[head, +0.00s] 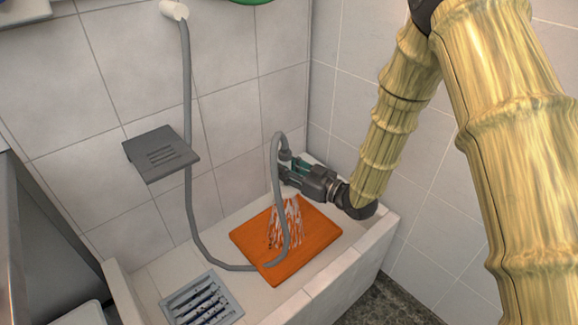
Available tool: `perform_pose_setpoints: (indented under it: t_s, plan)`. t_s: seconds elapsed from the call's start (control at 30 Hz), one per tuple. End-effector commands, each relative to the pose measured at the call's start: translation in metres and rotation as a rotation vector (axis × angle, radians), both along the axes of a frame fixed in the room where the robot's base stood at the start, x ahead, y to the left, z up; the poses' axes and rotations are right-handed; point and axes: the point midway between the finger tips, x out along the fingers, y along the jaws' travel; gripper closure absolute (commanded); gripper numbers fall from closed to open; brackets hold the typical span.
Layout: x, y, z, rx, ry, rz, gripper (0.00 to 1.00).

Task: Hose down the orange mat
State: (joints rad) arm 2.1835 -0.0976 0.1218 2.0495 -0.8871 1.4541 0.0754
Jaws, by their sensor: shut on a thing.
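The orange mat (318,232) lies flat on the floor of a tiled wash basin. A grey hose (188,130) runs from a white wall fitting (174,10), down into the basin, across the mat and up in a loop to my gripper. My gripper (287,172) is above the mat's back part, shut on the hose's spray head, which the jaws mostly hide. White streaks of water fan down from there onto the mat. Darker spots show on the mat under the spray.
A grey drain grate (202,300) is in the basin floor, left of the mat. A dark wall shelf (160,153) sticks out beside the hose. The basin's raised tiled rim (352,262) runs along the front right. A green thing shows partly at the top edge.

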Motion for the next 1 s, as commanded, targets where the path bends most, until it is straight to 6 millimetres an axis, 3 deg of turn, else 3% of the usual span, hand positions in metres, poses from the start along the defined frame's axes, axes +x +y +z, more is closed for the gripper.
perform_pose_setpoints:
  t_s: [1.0]
  plan:
    - [-0.023, 0.023, 0.001, 0.0, -0.001, 0.0, 1.0]
